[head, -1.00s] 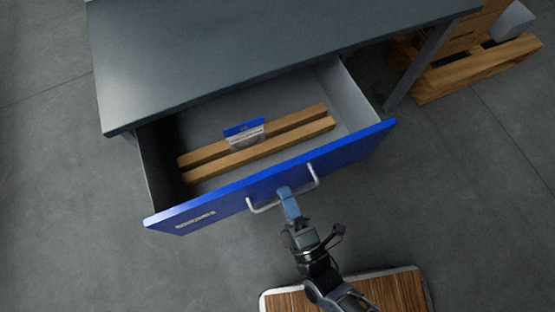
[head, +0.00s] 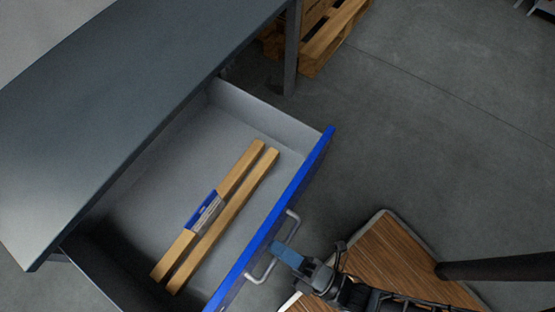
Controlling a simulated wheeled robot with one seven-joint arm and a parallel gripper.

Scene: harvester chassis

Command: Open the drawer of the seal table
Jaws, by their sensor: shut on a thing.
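The seal table (head: 110,95) has a dark grey top and fills the upper left of the head view. Its drawer is pulled well out, with a grey inside (head: 240,108) and a blue front (head: 310,168). A silver bar handle (head: 291,224) is on the blue front. My gripper (head: 283,252) is at the handle with its blue fingers shut on the bar. The drawer's near left end is cut off by the frame.
A wooden pallet (head: 325,40) stands on the floor beyond the table leg (head: 292,50). Grey concrete floor (head: 440,120) is open to the right of the drawer.

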